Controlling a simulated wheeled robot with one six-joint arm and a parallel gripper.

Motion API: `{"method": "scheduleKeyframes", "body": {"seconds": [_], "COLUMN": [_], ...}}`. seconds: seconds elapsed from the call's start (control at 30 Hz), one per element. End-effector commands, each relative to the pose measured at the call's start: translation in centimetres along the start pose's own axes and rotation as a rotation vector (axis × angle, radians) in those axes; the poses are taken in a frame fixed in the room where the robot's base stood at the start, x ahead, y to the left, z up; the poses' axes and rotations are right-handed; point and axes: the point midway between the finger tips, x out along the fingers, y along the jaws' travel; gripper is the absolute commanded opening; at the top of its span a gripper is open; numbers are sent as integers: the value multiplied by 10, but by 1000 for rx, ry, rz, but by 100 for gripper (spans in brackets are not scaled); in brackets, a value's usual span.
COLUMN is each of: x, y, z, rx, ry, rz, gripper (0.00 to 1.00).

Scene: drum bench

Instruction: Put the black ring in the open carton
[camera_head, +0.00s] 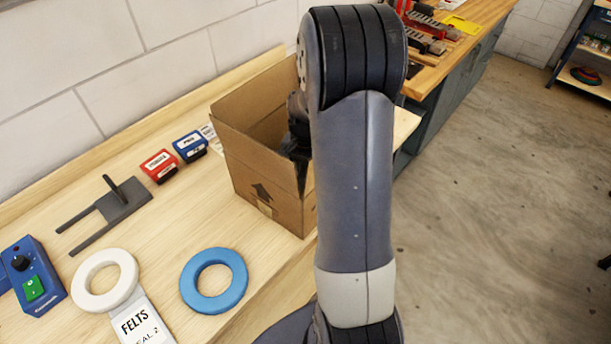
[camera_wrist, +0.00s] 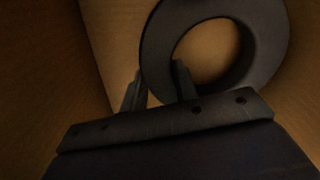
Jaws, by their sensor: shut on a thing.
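The open carton (camera_head: 252,170) stands on the wooden bench, its brown walls upright. My gripper is inside the carton and mostly hidden behind my arm in the head view. In the wrist view my gripper (camera_wrist: 158,88) is shut on the black ring (camera_wrist: 268,72), gripping its left side. Brown carton walls surround the ring in that view. Whether the ring touches the carton floor cannot be told.
A blue ring (camera_head: 236,287) and a white ring (camera_head: 84,288) lie on the bench at the front. A red box (camera_head: 159,166), a blue box (camera_head: 190,146) and a dark metal stand (camera_head: 117,205) are left of the carton. A blue control box (camera_head: 36,270) is far left.

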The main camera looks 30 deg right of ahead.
Motion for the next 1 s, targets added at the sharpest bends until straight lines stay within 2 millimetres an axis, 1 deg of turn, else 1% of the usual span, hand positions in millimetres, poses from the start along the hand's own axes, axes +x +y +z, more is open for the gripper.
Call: {"method": "scheduleKeyframes", "body": {"seconds": [0.03, 0.1, 0.2, 0.47, 0.57, 0.6, 0.87, 1.0], "x": [9, 18, 25, 26, 30, 29, 28, 28], "y": [0, 0, 0, 0, 0, 0, 0, 0], "z": [1, 1, 0, 0, 0, 0, 0, 0], "rx": [0, 0, 0, 0, 0, 0, 0, 0], "ry": [-5, -4, -1, 0, -1, 0, -1, -1], "rz": [3, 3, 1, 0, 0, 0, 0, 0], "gripper": [4, 4, 4, 4, 4, 30, 51, 52]}}
